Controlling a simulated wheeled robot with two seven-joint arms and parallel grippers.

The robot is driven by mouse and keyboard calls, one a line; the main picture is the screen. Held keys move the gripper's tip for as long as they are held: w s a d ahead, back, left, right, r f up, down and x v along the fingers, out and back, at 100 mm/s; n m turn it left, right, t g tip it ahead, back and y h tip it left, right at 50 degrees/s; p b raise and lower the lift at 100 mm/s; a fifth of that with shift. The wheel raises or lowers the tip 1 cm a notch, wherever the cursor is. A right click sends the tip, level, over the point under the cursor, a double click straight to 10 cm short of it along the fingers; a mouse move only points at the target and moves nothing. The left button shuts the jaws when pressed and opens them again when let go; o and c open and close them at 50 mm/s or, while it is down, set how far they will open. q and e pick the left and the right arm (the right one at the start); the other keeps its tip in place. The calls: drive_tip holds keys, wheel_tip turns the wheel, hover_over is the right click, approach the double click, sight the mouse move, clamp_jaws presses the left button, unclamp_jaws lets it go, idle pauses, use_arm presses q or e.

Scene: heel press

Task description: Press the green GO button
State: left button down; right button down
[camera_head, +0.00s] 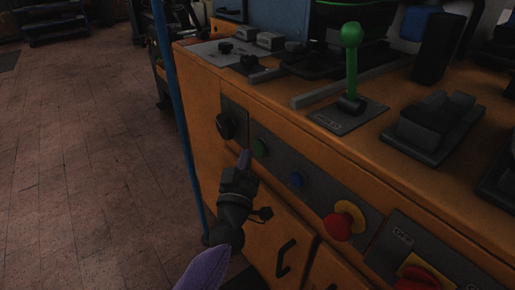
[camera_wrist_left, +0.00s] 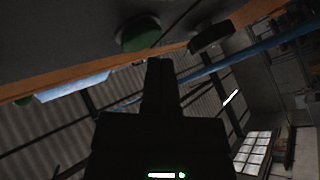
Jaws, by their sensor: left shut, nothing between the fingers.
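The green button (camera_head: 261,147) sits on the dark front panel of the orange machine, left of a blue button (camera_head: 296,180). My left gripper (camera_head: 244,160) is shut and empty, with its fingertips just left of and slightly below the green button in the head view. In the left wrist view the green button (camera_wrist_left: 139,34) shows large and dark near the top, just above and left of the shut fingertips (camera_wrist_left: 159,62). I cannot tell whether the fingertips touch the panel. My right gripper is not in view.
A black rotary knob (camera_head: 226,125) is left of the green button. A red mushroom button (camera_head: 344,220) on a yellow base is farther right. A green-knobbed lever (camera_head: 351,65) stands on the machine top. A blue pole (camera_head: 178,110) rises at left, beside open floor.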

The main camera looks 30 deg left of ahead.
use_arm(q)
drive_tip(key=shift+w, duration=0.15)
drive_tip(key=shift+w+d, duration=0.15)
drive_tip(key=shift+w, duration=0.1)
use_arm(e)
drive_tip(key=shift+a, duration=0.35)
